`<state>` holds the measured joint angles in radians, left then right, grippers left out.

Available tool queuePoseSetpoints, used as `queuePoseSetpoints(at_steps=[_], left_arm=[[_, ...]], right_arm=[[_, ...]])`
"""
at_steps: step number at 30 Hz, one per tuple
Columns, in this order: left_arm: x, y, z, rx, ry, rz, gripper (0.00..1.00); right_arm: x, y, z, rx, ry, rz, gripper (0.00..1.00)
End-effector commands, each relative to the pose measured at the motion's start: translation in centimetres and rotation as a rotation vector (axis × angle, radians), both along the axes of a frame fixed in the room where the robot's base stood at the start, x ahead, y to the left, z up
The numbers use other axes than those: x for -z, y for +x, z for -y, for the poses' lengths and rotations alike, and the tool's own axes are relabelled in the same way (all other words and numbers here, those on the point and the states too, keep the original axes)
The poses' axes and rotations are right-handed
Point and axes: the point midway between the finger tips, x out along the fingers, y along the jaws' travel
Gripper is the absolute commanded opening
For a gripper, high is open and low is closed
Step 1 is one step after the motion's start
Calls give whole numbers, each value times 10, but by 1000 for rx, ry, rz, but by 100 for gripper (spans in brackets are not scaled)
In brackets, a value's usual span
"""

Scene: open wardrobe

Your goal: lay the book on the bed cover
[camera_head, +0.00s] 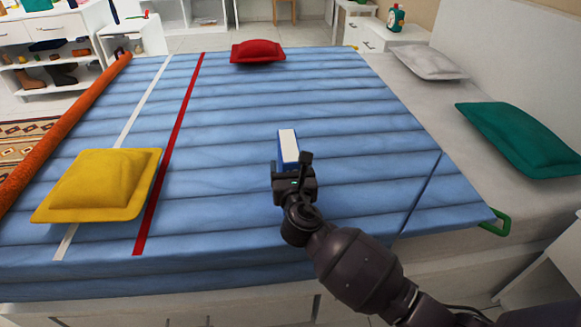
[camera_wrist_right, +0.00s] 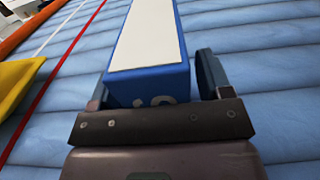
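The book is blue with a pale top face (camera_head: 288,145). It is over the middle of the blue bed cover (camera_head: 330,105). My right gripper (camera_head: 291,167) is at the book's near end, with a finger on each side. In the right wrist view, the book (camera_wrist_right: 150,80) lies between the fingers. A narrow gap shows beside the right finger, and the left finger is partly hidden by the book. I cannot tell whether the fingers grip it or whether its underside touches the cover. My left gripper is not in view.
A yellow cushion (camera_head: 100,187) lies at the left of the cover, a red cushion (camera_head: 257,52) at the far edge. Green (camera_head: 522,137) and grey (camera_head: 430,62) pillows lie at the right. An orange roll (camera_head: 70,125) runs along the left edge. The cover around the book is clear.

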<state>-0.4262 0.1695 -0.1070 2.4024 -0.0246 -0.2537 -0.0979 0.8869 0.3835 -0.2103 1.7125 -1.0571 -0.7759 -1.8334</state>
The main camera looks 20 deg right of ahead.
Motion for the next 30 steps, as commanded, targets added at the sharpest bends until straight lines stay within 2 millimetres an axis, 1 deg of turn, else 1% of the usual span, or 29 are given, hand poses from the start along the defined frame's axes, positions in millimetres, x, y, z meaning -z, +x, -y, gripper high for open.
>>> queuePoseSetpoints(at_steps=[7,10,13,17,24,30], left_arm=[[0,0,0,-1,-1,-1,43],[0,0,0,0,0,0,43],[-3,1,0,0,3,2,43],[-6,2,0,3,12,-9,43],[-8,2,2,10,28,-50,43],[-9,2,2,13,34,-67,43]], right_arm=[[0,0,0,0,0,-1,73],[-3,0,0,0,1,1,73],[-4,-8,-2,0,0,0,73],[-7,-26,-7,0,1,2,73],[-7,-68,-20,-1,2,3,73],[-5,-98,-28,-1,2,2,73]])
